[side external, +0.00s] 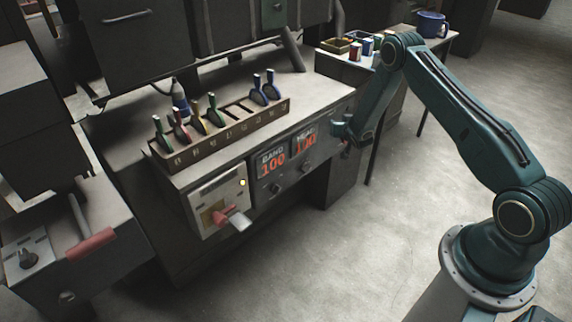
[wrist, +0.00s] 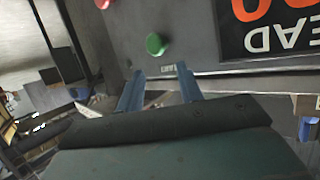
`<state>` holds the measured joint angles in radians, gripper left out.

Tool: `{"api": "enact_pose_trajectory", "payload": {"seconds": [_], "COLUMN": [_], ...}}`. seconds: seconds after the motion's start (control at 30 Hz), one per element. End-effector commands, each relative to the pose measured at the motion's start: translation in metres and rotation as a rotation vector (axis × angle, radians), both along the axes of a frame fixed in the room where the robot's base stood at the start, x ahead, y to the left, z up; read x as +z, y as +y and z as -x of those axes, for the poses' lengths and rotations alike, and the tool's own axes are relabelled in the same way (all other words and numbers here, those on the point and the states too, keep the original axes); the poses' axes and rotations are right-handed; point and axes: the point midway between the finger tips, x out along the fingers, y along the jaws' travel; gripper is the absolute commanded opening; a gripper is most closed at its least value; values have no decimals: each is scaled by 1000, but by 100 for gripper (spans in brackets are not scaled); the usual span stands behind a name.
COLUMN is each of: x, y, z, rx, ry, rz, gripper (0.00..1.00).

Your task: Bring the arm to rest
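My arm is teal and stands at the right in the side external view. It reaches over to the right end of the console front. My gripper (side external: 340,130) is close to the panel there, small and partly hidden by the wrist. In the wrist view its two bluish fingers (wrist: 161,72) stand apart with nothing held between them. A green button (wrist: 156,44) on the grey panel lies just beyond the fingertips. I cannot tell whether the fingers touch the panel.
Open floor (side external: 350,240) lies between console and arm base.

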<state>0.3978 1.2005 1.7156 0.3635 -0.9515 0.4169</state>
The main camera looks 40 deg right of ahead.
Motion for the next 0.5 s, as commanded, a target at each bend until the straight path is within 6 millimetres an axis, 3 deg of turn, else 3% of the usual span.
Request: {"api": "enact_pose_trajectory", "payload": {"seconds": [0.03, 0.5], "x": [17, 133], "y": [4, 49], "z": [-5, -9], "rx": [2, 28], "ry": [5, 110], "rz": [-5, -77], "gripper": [36, 36]}}
